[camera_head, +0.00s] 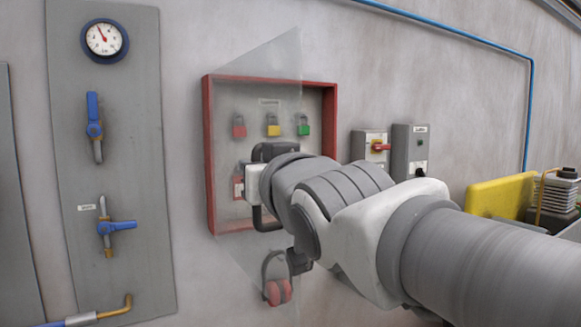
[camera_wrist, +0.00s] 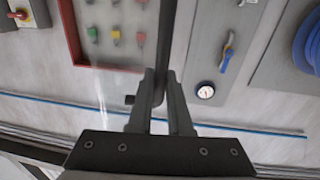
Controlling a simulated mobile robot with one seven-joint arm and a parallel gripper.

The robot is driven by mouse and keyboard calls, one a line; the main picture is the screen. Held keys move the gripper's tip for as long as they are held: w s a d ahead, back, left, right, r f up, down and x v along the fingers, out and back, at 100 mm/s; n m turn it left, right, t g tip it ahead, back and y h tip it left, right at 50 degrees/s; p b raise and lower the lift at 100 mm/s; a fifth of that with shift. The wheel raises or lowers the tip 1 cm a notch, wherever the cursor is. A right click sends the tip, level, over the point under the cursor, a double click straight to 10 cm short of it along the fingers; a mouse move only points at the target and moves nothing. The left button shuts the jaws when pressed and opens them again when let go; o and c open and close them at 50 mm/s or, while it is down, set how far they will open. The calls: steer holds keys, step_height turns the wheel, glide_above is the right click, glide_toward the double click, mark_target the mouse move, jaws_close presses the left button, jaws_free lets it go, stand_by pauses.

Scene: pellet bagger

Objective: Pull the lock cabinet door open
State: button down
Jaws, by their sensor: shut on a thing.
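The lock cabinet (camera_head: 206,150) is a shallow red-framed box on the wall. Its clear door (camera_head: 275,58) stands ajar, hinged at the left, with its free edge swung out from the wall. In the wrist view the cabinet's red frame (camera_wrist: 70,30) is at upper left. A dark bar handle (camera_wrist: 178,45) runs down between the fingers of my gripper (camera_wrist: 160,78), which is shut on it. In the head view my wrist hides the fingers and part of the black handle (camera_head: 258,217). Red (camera_head: 239,130), yellow (camera_head: 272,129) and green (camera_head: 303,129) padlocks hang inside.
Left of the cabinet is a grey panel (camera_head: 120,180) with a gauge (camera_head: 104,40) and blue-handled valves. Red ear defenders (camera_head: 278,290) hang below. Switch boxes (camera_head: 369,146) are on the wall to the right, with a yellow guard (camera_head: 500,195) beyond them.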

steer(key=c, duration=1.1)
jaws_free()
steer(key=shift+c, duration=0.2)
steer(key=shift+s, duration=0.1)
steer(key=v, duration=1.7)
steer(key=shift+s, duration=0.15)
steer(key=shift+d, duration=0.1)
steer(key=w+d+f+m+g+h+p, duration=0.35)
steer(key=d+f+g+h+p, duration=0.45)
steer(key=f, duration=0.5)
steer(key=s+d+f+m+g+p, duration=0.1)
steer(key=s+d+f+g+p, duration=0.1)
steer(key=s+d+f+p, duration=0.1)
step_height(320, 180, down, 3)
steer(key=shift+s+d+r+g+y, duration=0.15)
steer(key=shift+s+d+g+y, duration=0.25)
steer(key=shift+d, duration=0.4)
